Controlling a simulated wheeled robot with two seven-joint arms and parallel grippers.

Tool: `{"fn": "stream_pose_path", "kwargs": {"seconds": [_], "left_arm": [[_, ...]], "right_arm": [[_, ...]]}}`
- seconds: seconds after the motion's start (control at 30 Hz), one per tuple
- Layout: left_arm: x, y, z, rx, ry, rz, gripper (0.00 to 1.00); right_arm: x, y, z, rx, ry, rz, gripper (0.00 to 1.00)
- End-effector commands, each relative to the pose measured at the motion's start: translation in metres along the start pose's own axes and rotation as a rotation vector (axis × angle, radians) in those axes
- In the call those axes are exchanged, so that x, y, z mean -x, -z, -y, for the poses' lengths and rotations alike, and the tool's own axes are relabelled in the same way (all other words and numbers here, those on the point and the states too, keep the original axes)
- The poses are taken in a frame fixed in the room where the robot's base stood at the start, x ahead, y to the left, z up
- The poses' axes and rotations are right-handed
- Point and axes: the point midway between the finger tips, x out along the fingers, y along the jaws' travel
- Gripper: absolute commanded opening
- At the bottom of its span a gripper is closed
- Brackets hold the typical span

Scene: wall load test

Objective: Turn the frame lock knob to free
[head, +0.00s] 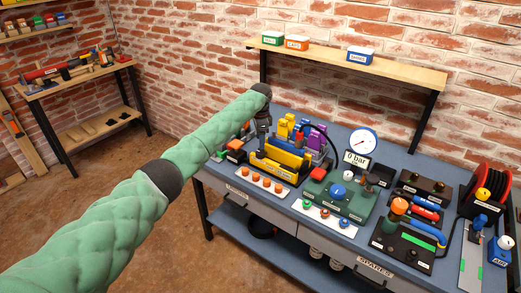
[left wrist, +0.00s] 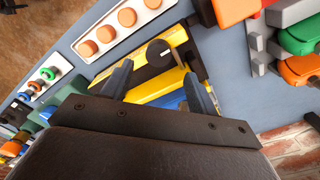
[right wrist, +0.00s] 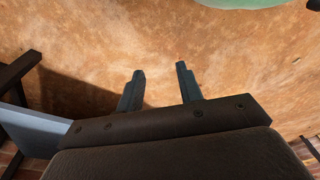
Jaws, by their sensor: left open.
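A yellow frame (head: 283,155) stands at the left end of the blue workbench, with purple and yellow blocks behind it. In the left wrist view the yellow frame (left wrist: 125,83) carries a black round knob (left wrist: 160,54) with a pale mark; I cannot read its setting or any label. My left gripper (head: 262,136) is above the frame's left end. In the left wrist view the open fingers of my left gripper (left wrist: 160,76) are apart, with the knob between and just beyond the tips; no contact shows. My right gripper (right wrist: 160,70) is open and empty above the brown floor.
A panel with several orange buttons (head: 262,180) lies in front of the frame. A green gauge unit (head: 338,195), a dark panel (head: 402,244) and a red hose reel (head: 488,185) stand to the right. A wooden shelf (head: 400,68) hangs above the bench.

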Motion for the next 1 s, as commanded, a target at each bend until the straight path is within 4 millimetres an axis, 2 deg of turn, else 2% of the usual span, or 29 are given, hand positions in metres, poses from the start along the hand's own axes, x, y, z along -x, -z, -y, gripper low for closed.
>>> {"fn": "stream_pose_path", "kwargs": {"seconds": [0.4, 0.6, 0.83, 0.87, 1.0], "left_arm": [[-0.051, 0.0, 0.0, 0.001, -0.001, 0.001, 0.59], [-0.062, 0.0, 0.0, 0.002, 0.0, 0.001, 0.59], [-0.063, 0.0, 0.0, 0.002, 0.0, 0.0, 0.59], [-0.063, 0.0, 0.0, 0.002, 0.0, 0.0, 0.57], [-0.063, 0.0, 0.0, 0.002, 0.0, 0.0, 0.3]], "right_arm": [[-0.035, -0.021, -0.012, 0.012, -0.016, -0.021, 0.36], [-0.041, -0.026, -0.014, 0.014, -0.019, -0.026, 0.36], [-0.042, -0.026, -0.015, 0.014, -0.019, -0.027, 0.36], [-0.042, -0.026, -0.015, 0.014, -0.019, -0.027, 0.36], [-0.042, -0.026, -0.015, 0.014, -0.019, -0.027, 0.36]]}}
